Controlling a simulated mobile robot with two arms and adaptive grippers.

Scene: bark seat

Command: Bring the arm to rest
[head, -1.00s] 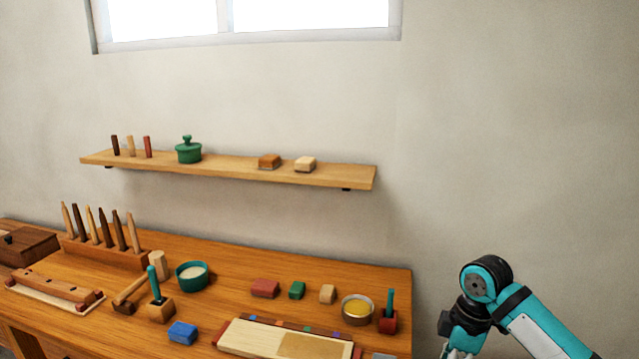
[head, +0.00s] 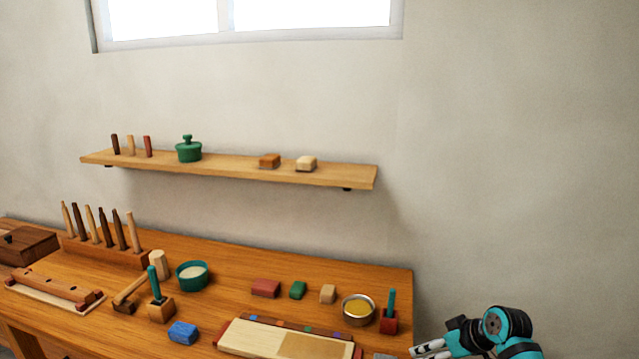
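My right arm shows at the bottom right of the head view, teal and black, beside the right end of the workbench (head: 385,262). Its gripper (head: 428,350) points left, low near the bench's right front corner. The pale fingers are partly cut off by the bottom edge, and their spacing is unclear. I see nothing held in them. My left arm and gripper are out of view.
On the bench stand a tool rack (head: 105,250), a teal bowl (head: 192,275), a blue block (head: 183,332), a tin of yellow stuff (head: 358,309) and a pale board (head: 255,338). A wall shelf (head: 225,170) hangs above.

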